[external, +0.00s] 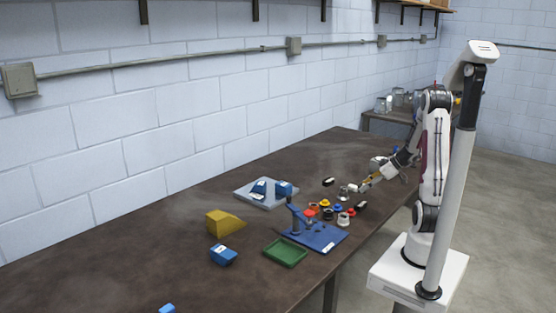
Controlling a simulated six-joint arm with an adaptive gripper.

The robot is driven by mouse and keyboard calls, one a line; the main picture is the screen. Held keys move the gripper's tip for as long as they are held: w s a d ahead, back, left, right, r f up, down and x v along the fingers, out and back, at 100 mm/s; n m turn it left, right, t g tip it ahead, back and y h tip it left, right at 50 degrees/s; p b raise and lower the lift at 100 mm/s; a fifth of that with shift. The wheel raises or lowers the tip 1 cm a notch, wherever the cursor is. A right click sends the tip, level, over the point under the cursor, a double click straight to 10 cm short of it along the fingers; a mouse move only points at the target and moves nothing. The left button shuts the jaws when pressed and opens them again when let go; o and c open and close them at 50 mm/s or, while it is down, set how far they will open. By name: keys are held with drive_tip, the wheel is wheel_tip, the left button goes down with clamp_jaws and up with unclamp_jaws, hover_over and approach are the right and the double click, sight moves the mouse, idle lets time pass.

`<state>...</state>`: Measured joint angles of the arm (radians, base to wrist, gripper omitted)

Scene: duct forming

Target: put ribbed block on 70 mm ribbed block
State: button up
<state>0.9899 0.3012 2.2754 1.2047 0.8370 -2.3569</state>
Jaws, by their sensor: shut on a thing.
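My gripper (364,187) is at the right part of the table, low over its surface, pointing left and down. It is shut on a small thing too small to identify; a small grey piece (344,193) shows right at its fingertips. Two blue blocks lie on a light grey plate: the left one (259,188) and the right one (284,188). Another blue block (223,255) with a white label sits on the bare table nearer the camera. I cannot tell which pieces are the ribbed block and the 70 mm ribbed block; ribs are not readable here.
A blue base with an upright post (318,238) stands beside a green tray (285,253). Several small coloured round pieces (325,209) cluster behind it. A yellow wedge (225,223) and the grey plate (264,204) lie left. The table's left part is mostly clear.

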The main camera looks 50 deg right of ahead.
sight(364, 203)
drive_tip(key=shift+f, duration=1.25)
drive_tip(key=shift+f, duration=1.85)
drive_tip(key=shift+f, duration=0.15)
drive_tip(key=o, duration=1.4)
drive_tip(key=shift+o, duration=0.2)
drive_tip(key=shift+s+r, duration=0.1)
drive_tip(key=shift+r, duration=0.15)
drive_tip(key=v, duration=0.7)
